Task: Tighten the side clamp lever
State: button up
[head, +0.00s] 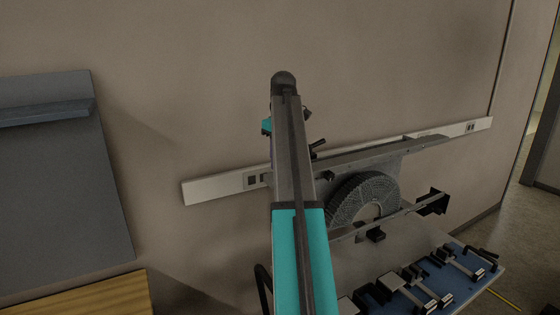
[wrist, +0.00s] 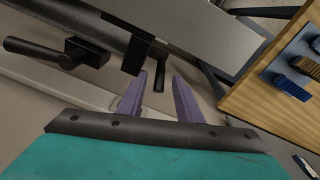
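In the wrist view, my gripper (wrist: 160,77) is open, its two purple fingers spread apart with nothing gripped. A black lever arm (wrist: 158,78) hangs down from a black block just beyond the fingertips, seen between them; I cannot tell whether they touch. A second black lever with a round handle (wrist: 33,50) sticks out to the left of it. I cannot tell which of the two is the side clamp lever. My fingers are hidden there behind my arm.
A grey ribbed lattice wheel (head: 366,200) sits below the grey rail (head: 385,152). A blue mat (head: 465,286) with several black and metal clamps lies at lower right. A white outlet strip (head: 215,189) runs along the wall. A grey panel (head: 55,190) and wooden top (head: 90,297) stand left.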

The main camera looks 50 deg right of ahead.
jog(key=shift+s+r+p, duration=0.1)
jog(key=shift+r+p, duration=0.3)
jog(key=shift+r, duration=0.55)
jog(key=shift+f, duration=0.2)
